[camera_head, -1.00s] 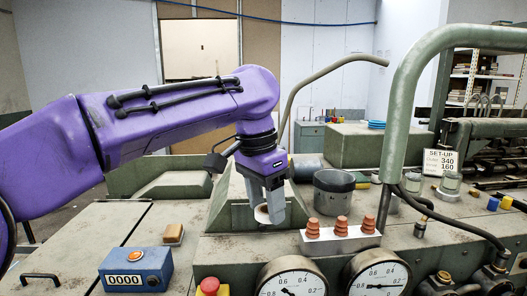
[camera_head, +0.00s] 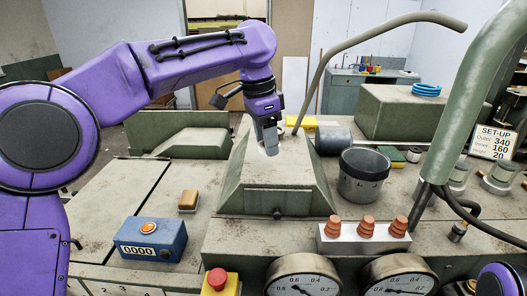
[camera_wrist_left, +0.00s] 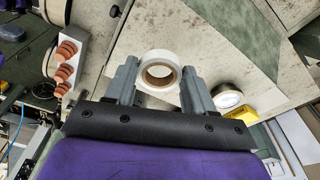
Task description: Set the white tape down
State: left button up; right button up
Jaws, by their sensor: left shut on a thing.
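The white tape (camera_wrist_left: 152,55) is a white ring with a brown core, between the two fingers of my left gripper (camera_wrist_left: 157,84) in the wrist view. The left gripper also shows in the head view (camera_head: 267,143), pointing down over the upper part of a sloped green housing (camera_head: 285,185). It is shut on the tape. In the head view only a small pale part of the tape shows at the fingertips. I cannot tell whether the tape touches the surface below. My right gripper is out of view.
A dark grey cup (camera_head: 362,178), a grey cylinder (camera_head: 334,141) and a yellow box (camera_head: 301,122) stand right of the housing. Several orange suction cups (camera_head: 366,225) stand on a white block in front. A blue counter box (camera_head: 151,239) is at the left. A thick green pipe (camera_head: 475,100) rises at the right.

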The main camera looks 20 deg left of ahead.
aim_at(262, 142)
pick_arm(q)
jog(key=shift+w+a+f, duration=0.2)
jog(key=shift+w+f, duration=0.3)
jog(key=shift+f, duration=0.05)
jog(key=shift+w+a+f, duration=0.2)
jog(key=shift+w+f, duration=0.25)
jog(key=shift+f, duration=0.05)
jog(key=shift+s+f, duration=0.35)
jog(key=shift+f, duration=0.3)
jog(key=shift+s+f, duration=0.35)
jog(key=shift+f, duration=0.25)
jog(key=shift+w+f, duration=0.25)
jog(key=shift+w, duration=0.1)
jog(key=o, duration=0.9)
jog(key=shift+o, duration=0.5)
jog(key=shift+s+r, duration=0.1)
jog(key=shift+s, duration=0.05)
jog(key=shift+r, duration=0.15)
notch_tip(262, 142, up, 12)
jog(key=a, duration=0.1)
jog(key=shift+s+a, duration=0.2)
jog(key=shift+s, duration=0.25)
